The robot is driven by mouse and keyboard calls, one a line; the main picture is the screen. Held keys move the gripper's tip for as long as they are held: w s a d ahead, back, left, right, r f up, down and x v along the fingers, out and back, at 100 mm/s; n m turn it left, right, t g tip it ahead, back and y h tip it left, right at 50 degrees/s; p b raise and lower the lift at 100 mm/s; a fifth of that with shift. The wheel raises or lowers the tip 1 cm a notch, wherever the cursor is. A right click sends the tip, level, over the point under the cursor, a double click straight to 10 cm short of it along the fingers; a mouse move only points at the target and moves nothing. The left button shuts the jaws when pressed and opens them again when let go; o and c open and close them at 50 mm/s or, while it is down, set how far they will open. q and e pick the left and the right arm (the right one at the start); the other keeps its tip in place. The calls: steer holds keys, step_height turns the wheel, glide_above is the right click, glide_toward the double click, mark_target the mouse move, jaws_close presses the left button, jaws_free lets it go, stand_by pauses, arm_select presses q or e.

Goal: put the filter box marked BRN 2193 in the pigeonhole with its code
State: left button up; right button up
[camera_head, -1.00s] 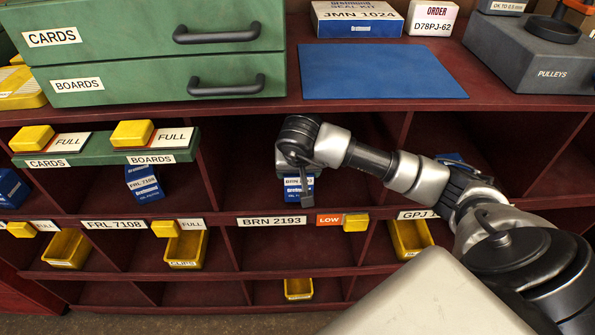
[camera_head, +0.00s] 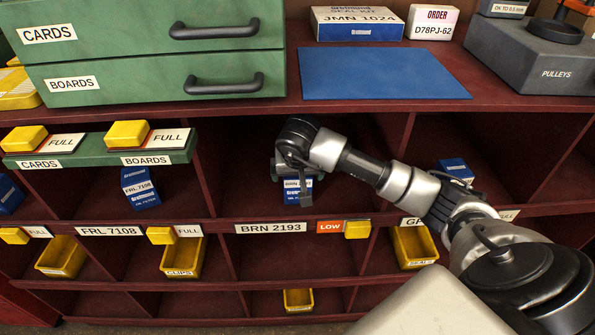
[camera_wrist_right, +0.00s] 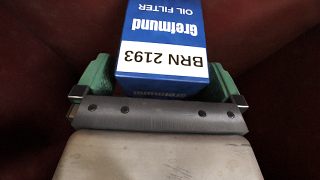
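The blue and white filter box marked BRN 2193 (camera_head: 297,192) stands in the pigeonhole above the BRN 2193 label (camera_head: 271,227). The right wrist view shows its marked face (camera_wrist_right: 162,62) upside down. My right gripper (camera_head: 296,178) is inside this pigeonhole at the top of the box. In the right wrist view its two green-padded fingers (camera_wrist_right: 162,82) flank the box, one on each side, with what look like slim gaps. It appears open around the box. The box's base and back are hard to see. My left gripper is not in view.
Another blue box, FRL 7108 (camera_head: 140,188), stands in the pigeonhole to the left. A further blue box (camera_head: 455,169) is to the right, behind my arm. Yellow bins (camera_head: 183,258) sit below. Dividers and a front lip with tags (camera_head: 330,227) bound the opening.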

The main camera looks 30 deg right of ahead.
steer(key=shift+r, duration=0.45)
steer(key=v, duration=0.2)
steer(key=shift+s+a+r, duration=0.2)
steer(key=shift+s+r, duration=0.05)
steer(key=shift+s, duration=0.15)
steer(key=s+a+b, duration=0.1)
steer(key=s+a, duration=0.5)
steer(key=s, duration=0.4)
steer(key=shift+b, duration=0.3)
